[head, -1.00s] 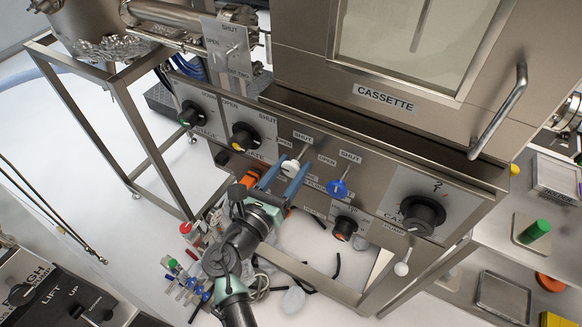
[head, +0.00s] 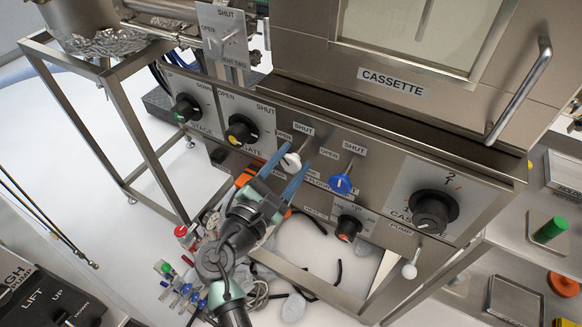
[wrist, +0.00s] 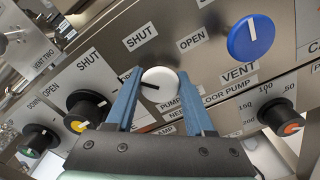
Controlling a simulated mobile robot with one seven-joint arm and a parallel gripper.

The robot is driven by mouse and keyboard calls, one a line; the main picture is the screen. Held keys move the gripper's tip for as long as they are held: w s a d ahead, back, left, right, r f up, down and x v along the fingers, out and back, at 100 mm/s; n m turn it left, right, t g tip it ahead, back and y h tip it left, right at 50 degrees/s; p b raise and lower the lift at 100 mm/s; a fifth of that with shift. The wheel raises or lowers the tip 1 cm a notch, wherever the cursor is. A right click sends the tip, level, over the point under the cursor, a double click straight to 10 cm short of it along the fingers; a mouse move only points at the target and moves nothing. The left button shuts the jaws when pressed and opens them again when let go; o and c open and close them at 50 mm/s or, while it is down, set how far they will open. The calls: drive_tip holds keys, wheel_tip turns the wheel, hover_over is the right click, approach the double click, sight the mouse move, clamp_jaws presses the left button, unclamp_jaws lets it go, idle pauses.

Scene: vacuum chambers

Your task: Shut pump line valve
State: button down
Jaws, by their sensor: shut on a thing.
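The pump line valve is a white round knob (wrist: 160,84) on the grey front panel, with a partly covered label starting "PUMP" below it. A black mark on its face points left in the wrist view. A SHUT label (wrist: 139,36) lies above it. My gripper (wrist: 155,88) has one blue finger on each side of the knob and is shut on it. In the head view, the white knob (head: 291,161) shows between the fingertips of my gripper (head: 288,168). The knob's own OPEN label is partly hidden by a finger in the wrist view.
The blue vent knob (head: 341,184) is close on the right. The gate knob (head: 241,131) with a yellow mark and the stage knob (head: 186,108) with a green mark lie left. An orange-marked gauge knob (head: 348,229) and a large black cassette knob (head: 433,211) are further right.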

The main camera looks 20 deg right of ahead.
drive_tip(key=m+b, duration=0.2)
drive_tip(key=m, duration=0.1)
drive_tip(key=m+b, duration=0.2)
drive_tip(key=shift+f, duration=0.25)
drive_tip(key=shift+r+m+b, duration=0.1)
drive_tip(key=shift+m+b, duration=0.8)
drive_tip(key=shift+m, duration=0.7)
drive_tip(key=shift+c, duration=1.3)
unclamp_jaws()
drive_tip(key=shift+r, duration=0.1)
drive_tip(key=v, duration=1.3)
drive_tip(key=shift+b, duration=0.35)
